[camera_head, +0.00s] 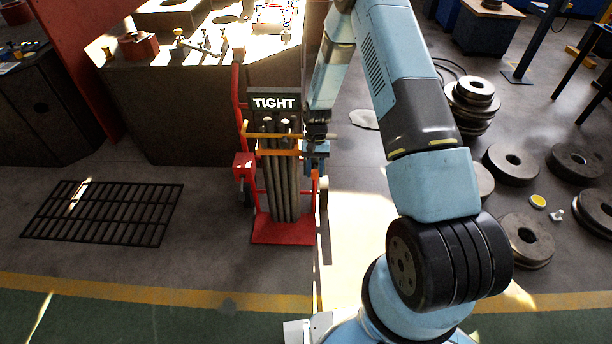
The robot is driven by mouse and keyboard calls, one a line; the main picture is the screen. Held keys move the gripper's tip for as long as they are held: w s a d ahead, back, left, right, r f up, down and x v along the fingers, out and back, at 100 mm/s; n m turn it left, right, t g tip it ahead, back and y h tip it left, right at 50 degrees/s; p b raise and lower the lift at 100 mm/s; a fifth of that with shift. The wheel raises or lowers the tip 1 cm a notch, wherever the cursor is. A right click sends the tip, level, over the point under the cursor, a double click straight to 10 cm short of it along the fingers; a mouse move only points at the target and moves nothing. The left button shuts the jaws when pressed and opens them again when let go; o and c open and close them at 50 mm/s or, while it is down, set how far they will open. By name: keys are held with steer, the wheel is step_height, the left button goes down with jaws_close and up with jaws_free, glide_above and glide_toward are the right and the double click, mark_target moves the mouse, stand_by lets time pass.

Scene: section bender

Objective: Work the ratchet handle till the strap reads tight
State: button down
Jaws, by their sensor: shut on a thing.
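A red hand truck (285,232) stands upright in the middle of the camera_head view, holding several grey bars (278,185). An orange strap (274,152) runs across the bars. A dark sign (273,104) above them reads "TIGHT". My gripper (317,148) is at the right side of the hand truck, level with the strap, and is shut. The ratchet handle is too small and too covered by my gripper to make out clearly, but the gripper closes at the strap's right end.
A dark workbench (150,115) with tools on top stands behind to the left. A black grate (103,213) lies on the floor at left. Several round steel rolls (525,240) lie on the floor at right. The floor in front of the hand truck is clear.

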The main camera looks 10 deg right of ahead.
mark_target(315, 167)
steer(key=shift+w+d+r, duration=0.1)
steer(key=shift+w+d, duration=0.05)
steer(key=shift+w, duration=0.05)
steer(key=c, duration=0.8)
jaws_free()
steer(key=shift+s, duration=0.1)
steer(key=shift+c, duration=0.2)
steer(key=a+v, duration=0.1)
steer(key=v, duration=1.2)
steer(key=shift+d+r, duration=0.3)
steer(key=shift+d, duration=0.15)
